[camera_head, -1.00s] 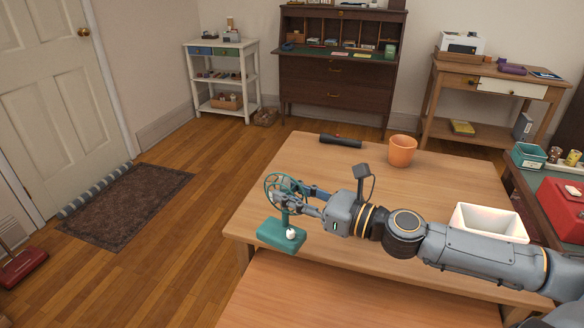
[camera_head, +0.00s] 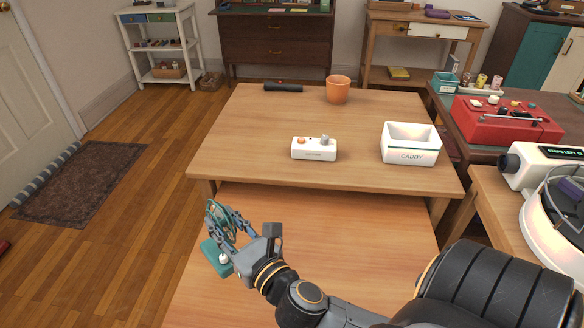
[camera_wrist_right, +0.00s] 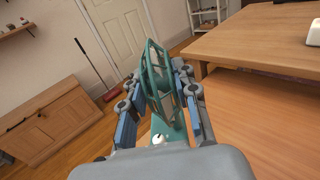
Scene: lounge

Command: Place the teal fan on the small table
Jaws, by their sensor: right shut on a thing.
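The teal fan (camera_head: 216,257) has a round caged head and a block base with a white knob. My right gripper (camera_head: 230,232) is shut on its caged head and holds it near the left edge of the low wooden surface (camera_head: 310,255) in front. In the right wrist view the fan (camera_wrist_right: 158,85) sits between the two fingers, seen nearly edge-on. I cannot tell whether its base touches anything. A wooden table (camera_head: 250,130) stands just behind, higher than the low surface. I cannot tell which one is the small table. My left gripper is not in view.
On the wooden table are a white caddy (camera_head: 410,158), a white box with knobs (camera_head: 313,154), an orange cup (camera_head: 338,90) and a dark cylinder (camera_head: 283,88). The wooden table's left part and the low surface are clear.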

